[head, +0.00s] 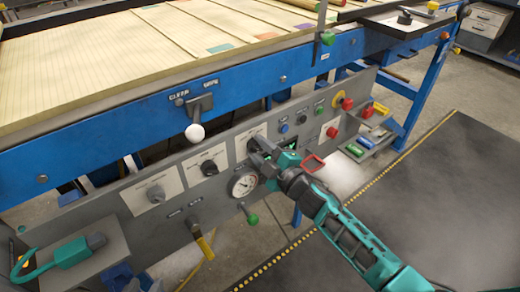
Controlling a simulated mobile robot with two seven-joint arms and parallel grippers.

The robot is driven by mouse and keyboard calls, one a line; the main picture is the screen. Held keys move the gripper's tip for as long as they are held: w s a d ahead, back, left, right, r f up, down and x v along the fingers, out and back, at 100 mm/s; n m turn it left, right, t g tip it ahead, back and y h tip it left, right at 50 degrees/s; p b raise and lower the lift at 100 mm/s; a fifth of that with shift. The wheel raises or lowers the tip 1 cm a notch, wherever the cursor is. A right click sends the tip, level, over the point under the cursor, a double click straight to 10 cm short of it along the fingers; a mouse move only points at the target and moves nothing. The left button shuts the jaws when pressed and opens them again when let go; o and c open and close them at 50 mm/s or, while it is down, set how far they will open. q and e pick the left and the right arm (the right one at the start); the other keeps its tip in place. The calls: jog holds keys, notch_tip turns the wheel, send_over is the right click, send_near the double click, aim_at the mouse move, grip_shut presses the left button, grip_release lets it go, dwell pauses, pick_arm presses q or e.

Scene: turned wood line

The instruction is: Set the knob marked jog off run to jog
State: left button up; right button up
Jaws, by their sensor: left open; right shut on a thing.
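My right gripper (264,158), on the teal arm coming in from the lower right, is at the grey control panel (112,212). It is shut on a knob in front of the third white label plate (243,142). The gripper hides the knob and part of that plate, so I cannot see its pointer. The plate lettering is too small to read, so I cannot confirm the jog off run marking. Two similar black knobs on white plates sit to the left, one in the middle (209,168) and one further left (156,194). My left gripper is not in view.
A round gauge (243,184) sits just below the gripper. A white-balled lever (195,132) stands out above the panel. Buttons and a red knob (347,104) lie to the right. A green-handled valve (252,219) and a yellow-handled lever (205,247) hang below.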

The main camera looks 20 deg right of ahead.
pick_arm(q)
jog(key=shift+f, duration=0.15)
pick_arm(e)
jog(key=o, duration=1)
jog(key=shift+o, duration=0.2)
jog(key=shift+s, duration=0.1)
jog(key=shift+s+d, duration=0.15)
jog(key=shift+s, duration=0.2)
pick_arm(q)
jog(key=shift+s+a+r+p, duration=0.2)
jog(key=shift+a+p, duration=0.05)
jog(key=shift+p, duration=0.25)
pick_arm(e)
jog(key=v, duration=1.2)
